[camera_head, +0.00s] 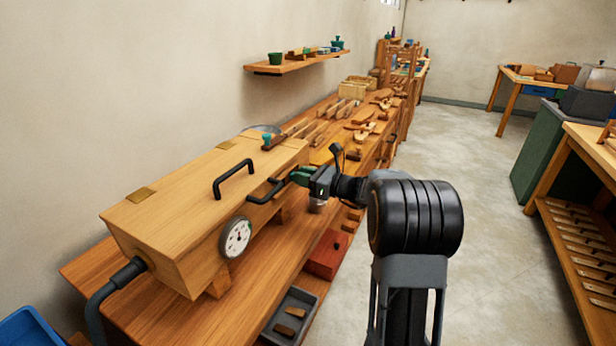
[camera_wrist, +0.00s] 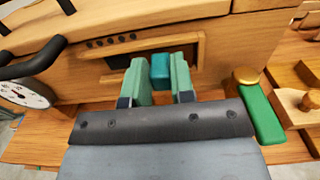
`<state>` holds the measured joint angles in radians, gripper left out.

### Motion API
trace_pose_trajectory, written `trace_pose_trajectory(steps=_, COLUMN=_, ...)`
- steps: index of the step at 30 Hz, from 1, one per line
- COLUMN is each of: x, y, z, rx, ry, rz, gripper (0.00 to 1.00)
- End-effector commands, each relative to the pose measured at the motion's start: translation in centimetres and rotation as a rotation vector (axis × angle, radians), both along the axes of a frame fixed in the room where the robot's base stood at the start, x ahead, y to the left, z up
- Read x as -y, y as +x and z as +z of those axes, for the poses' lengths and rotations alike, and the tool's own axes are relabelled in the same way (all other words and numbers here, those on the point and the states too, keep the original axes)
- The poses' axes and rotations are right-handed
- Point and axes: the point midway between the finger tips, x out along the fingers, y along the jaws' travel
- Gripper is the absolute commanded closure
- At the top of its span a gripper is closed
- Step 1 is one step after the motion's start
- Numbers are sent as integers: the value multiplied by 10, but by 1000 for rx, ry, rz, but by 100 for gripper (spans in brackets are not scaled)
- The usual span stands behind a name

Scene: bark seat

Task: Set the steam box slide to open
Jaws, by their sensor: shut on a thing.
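The steam box (camera_head: 190,200) is a long wooden case on the bench at the left, with a round dial gauge (camera_head: 236,238) on its front. In the wrist view, a recessed wooden slot (camera_wrist: 120,62) runs along the box front (camera_wrist: 225,50). A small teal knob of the slide (camera_wrist: 160,67) sits towards the slot's right part. My gripper (camera_wrist: 160,75) is shut on the knob, a green pad on each side. In the head view my gripper (camera_head: 298,178) reaches the box's right front, hiding the knob.
Black handles (camera_head: 234,178) stick out from the box, and a dark hose (camera_head: 110,285) joins its near end. A green block with a brass knob (camera_wrist: 262,112) stands right of my gripper. A red box (camera_head: 326,255) and grey tray (camera_head: 290,315) lie below.

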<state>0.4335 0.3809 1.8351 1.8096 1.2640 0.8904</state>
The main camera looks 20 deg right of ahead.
Motion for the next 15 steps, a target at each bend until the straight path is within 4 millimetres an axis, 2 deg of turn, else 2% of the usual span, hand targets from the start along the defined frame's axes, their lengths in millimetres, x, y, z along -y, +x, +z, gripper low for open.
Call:
trace_pose_trajectory(steps=2, x=3, y=1, z=2, rx=4, ry=-1, rz=-9, gripper=100)
trace_pose_trajectory(steps=3, x=3, y=1, z=2, rx=4, ry=-1, rz=-10, gripper=73)
trace_pose_trajectory(steps=10, x=3, y=1, z=2, rx=4, ry=-1, rz=-8, gripper=51)
trace_pose_trajectory(steps=15, x=2, y=0, z=1, rx=3, ry=0, rz=-5, gripper=51)
